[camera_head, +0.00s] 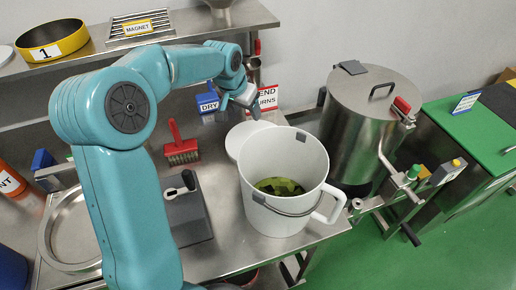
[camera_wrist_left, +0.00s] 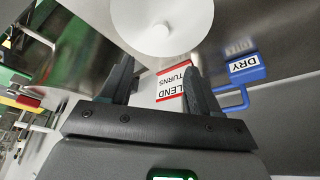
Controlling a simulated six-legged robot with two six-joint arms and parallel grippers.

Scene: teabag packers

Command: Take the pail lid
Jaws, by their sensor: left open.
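The white pail lid (camera_head: 242,138) lies on the steel table behind the pail, which hides part of it. In the left wrist view it is a round white disc (camera_wrist_left: 180,15) with a small knob in its middle, beyond my fingers. The open white pail (camera_head: 262,214) stands upright at the table's right side, with dark green leaves inside. My left gripper (camera_head: 254,106) is open and empty above and behind the lid, apart from it. Its two dark fingers (camera_wrist_left: 160,84) show spread in the wrist view. My right gripper is not in view.
A red brush (camera_head: 181,150) and a grey device (camera_head: 186,215) are left of the pail. A steel drum (camera_head: 352,130) stands on the right.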

